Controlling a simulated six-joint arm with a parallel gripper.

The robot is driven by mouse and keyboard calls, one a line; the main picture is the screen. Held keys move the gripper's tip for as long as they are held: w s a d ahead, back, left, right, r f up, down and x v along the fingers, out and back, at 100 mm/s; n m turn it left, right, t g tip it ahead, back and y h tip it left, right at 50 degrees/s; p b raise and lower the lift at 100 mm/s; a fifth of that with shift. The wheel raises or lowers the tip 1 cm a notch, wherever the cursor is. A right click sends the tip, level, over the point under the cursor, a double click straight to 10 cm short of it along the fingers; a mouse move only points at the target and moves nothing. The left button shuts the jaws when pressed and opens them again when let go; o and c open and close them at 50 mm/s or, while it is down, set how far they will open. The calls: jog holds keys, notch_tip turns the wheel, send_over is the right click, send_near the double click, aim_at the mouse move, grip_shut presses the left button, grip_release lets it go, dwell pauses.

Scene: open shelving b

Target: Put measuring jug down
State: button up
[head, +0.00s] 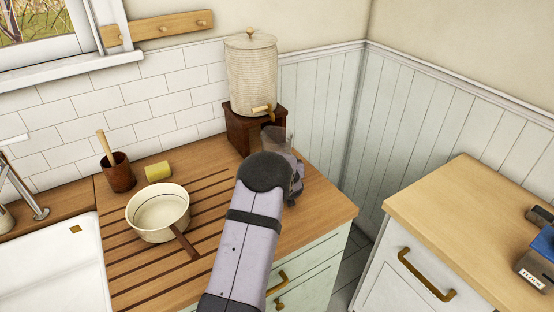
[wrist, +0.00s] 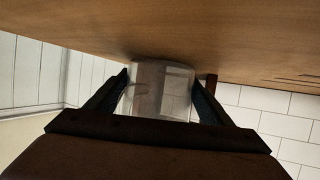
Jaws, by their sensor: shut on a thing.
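The clear measuring jug (head: 276,138) shows just past my arm in the head view, in front of the drink dispenser's wooden stand. My gripper (wrist: 160,92) is shut on it, one dark finger on each side. In the wrist view, which looks upside down, the jug (wrist: 161,82) is at the centre, its end close to the wooden counter (wrist: 100,35). I cannot tell if it touches the wood. My arm hides the jug's lower part in the head view.
A ribbed dispenser (head: 252,75) with a brass tap stands on a dark wooden stand (head: 242,130). The counter's right corner (head: 325,207) is clear.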

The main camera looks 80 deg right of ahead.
jog(key=o, duration=1.3)
jog(key=shift+f, duration=0.1)
jog(key=shift+r, duration=0.2)
jog(key=b+v, duration=0.2)
jog(key=v, duration=1)
jog(key=shift+f, duration=0.1)
